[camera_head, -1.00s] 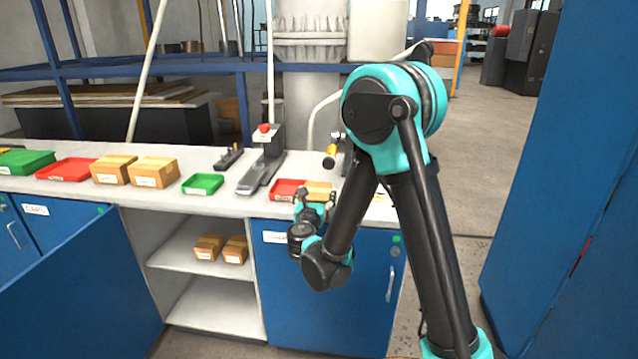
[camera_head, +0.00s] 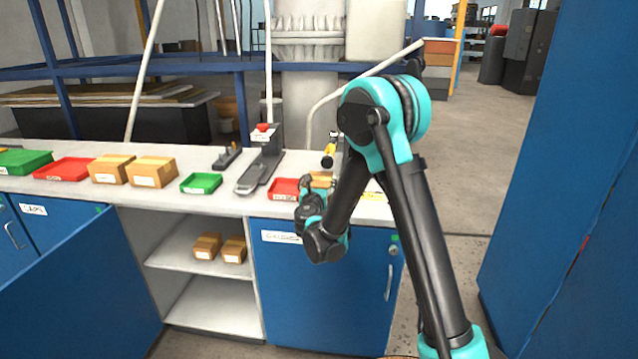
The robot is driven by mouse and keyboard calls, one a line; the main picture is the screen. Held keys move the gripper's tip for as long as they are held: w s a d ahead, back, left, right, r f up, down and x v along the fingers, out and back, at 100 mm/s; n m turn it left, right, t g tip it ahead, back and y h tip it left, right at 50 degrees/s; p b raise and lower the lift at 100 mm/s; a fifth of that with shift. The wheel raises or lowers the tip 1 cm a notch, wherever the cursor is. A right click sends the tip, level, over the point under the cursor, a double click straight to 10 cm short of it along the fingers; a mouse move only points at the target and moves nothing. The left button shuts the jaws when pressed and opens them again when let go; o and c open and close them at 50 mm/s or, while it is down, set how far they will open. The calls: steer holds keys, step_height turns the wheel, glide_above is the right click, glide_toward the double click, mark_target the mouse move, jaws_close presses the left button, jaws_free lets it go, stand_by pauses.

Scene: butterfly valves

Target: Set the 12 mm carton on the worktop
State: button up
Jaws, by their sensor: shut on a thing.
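My gripper (camera_head: 309,190) is at the front right of the white worktop (camera_head: 231,203), mostly end-on to the camera. It is shut on a small tan carton (camera_head: 322,181), which shows just beyond the fingers and beside a red tray. My arm hides part of this carton, and I cannot tell whether it touches the worktop. Two larger tan cartons (camera_head: 111,169) (camera_head: 152,172) stand on the worktop at left. Two more cartons (camera_head: 207,246) (camera_head: 234,250) stand on the shelf below. Their size labels are too small to read.
On the worktop are a red tray (camera_head: 285,189) near my gripper, a green tray (camera_head: 201,183), another red tray (camera_head: 65,169) and a dark fixture with a red knob (camera_head: 262,170). A yellow-and-black tool (camera_head: 329,156) stands behind. An open blue door (camera_head: 85,283) stands at lower left.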

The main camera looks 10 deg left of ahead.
steer(key=shift+f, duration=0.3)
steer(key=o, duration=1.9)
steer(key=shift+r, duration=0.1)
